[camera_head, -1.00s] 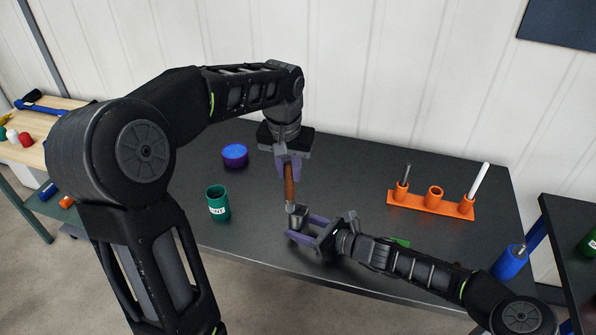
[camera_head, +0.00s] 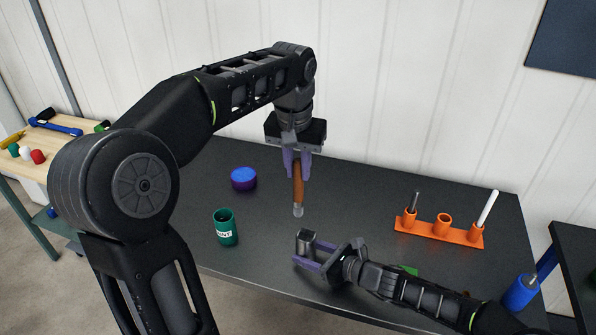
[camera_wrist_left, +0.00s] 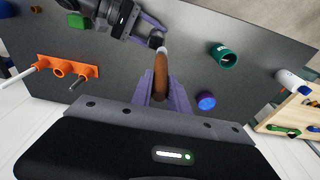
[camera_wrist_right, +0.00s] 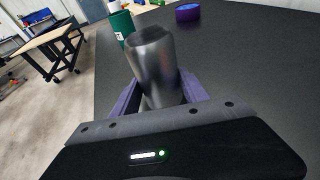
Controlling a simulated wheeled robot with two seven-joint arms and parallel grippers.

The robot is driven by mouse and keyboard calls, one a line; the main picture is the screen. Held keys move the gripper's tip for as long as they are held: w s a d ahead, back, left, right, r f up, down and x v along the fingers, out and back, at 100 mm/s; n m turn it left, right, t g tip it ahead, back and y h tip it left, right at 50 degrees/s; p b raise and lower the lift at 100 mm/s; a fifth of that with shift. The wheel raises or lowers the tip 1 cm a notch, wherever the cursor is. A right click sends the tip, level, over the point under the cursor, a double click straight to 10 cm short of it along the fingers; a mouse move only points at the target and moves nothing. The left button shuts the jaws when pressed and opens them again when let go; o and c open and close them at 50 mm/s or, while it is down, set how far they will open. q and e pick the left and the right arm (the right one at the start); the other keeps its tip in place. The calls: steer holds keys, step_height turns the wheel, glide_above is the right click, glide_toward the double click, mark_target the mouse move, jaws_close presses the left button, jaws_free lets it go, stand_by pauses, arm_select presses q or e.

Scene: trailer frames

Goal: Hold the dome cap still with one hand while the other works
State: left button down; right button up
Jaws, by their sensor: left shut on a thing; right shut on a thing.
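The dome cap is a grey metal cylinder (camera_head: 306,237) near the front edge of the dark table, and it fills the middle of the right wrist view (camera_wrist_right: 155,62). My right gripper (camera_head: 307,252) is shut on it, with purple fingers on either side. My left gripper (camera_head: 298,168) is shut on a tool with a brown handle and pale metal tip (camera_head: 298,188), pointing down. The tool's tip is above the cap and apart from it. The tool also shows in the left wrist view (camera_wrist_left: 161,78). The gripped lower part of the cap is partly hidden.
A green labelled cup (camera_head: 226,228) and a blue-purple round object (camera_head: 243,178) stand to the left. An orange rack (camera_head: 440,229) holding a dark tool and a white stick stands to the right. A blue bottle-like object (camera_head: 520,293) is at the right edge.

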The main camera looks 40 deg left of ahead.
stand_by(0.3)
steer(key=o, duration=1.1)
steer(key=shift+c, duration=0.2)
steer(key=v, duration=1.2)
